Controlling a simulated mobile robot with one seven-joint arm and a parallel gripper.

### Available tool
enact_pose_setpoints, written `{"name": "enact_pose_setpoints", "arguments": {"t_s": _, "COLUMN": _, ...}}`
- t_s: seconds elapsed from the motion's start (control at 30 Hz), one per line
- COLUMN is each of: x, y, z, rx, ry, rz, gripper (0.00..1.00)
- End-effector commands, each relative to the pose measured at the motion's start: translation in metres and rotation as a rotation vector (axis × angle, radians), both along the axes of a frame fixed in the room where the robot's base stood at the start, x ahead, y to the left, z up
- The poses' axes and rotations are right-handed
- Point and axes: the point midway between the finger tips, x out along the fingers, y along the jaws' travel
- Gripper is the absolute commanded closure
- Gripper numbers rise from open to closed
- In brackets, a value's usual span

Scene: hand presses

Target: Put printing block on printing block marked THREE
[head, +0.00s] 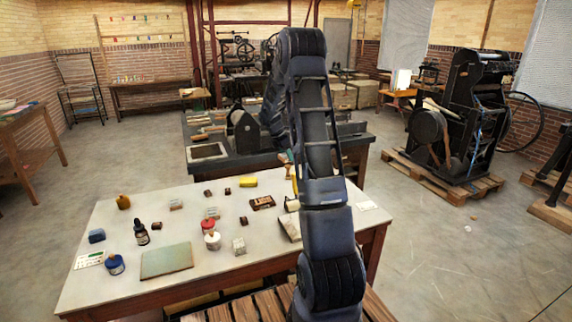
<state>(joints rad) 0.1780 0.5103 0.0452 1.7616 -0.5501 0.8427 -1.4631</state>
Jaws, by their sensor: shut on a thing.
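Several small blocks lie spread over the pale tabletop (195,275). They include a grey block (239,246), a pale block (176,205), another pale block (213,212), a dark block (208,193) and a dark block with lighter marks on top (262,202). Their markings are too small to read, so I cannot tell which is marked THREE. My arm rises in front of the table, bends at the top and comes down behind itself. My gripper and anything in it are hidden behind the arm links.
A dropper bottle (141,233), blue jar (115,265), red-topped item (208,226), yellow sponge-like piece (248,181) and flat greenish slab (166,260) share the tabletop. A dark workbench (345,131) stands behind. A large press (463,125) stands at right. Bare floor lies between.

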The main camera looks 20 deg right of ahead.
Motion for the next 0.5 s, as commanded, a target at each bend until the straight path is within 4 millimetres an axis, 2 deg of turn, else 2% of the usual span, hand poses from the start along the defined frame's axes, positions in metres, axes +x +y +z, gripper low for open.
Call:
{"name": "enact_pose_setpoints", "arguments": {"t_s": 0.1, "x": 0.000, "y": 0.000, "z": 0.009, "rx": 0.000, "ry": 0.001, "rz": 0.000, "gripper": 0.61}}
{"name": "enact_pose_setpoints", "arguments": {"t_s": 0.33, "x": 0.003, "y": 0.006, "z": 0.014, "rx": 0.000, "ry": 0.002, "rz": 0.010, "gripper": 0.61}}
{"name": "enact_pose_setpoints", "arguments": {"t_s": 0.43, "x": 0.013, "y": 0.024, "z": 0.015, "rx": -0.001, "ry": 0.000, "rz": 0.035, "gripper": 0.61}}
{"name": "enact_pose_setpoints", "arguments": {"t_s": 0.5, "x": 0.024, "y": 0.044, "z": 0.016, "rx": -0.001, "ry": 0.001, "rz": 0.066, "gripper": 0.61}}
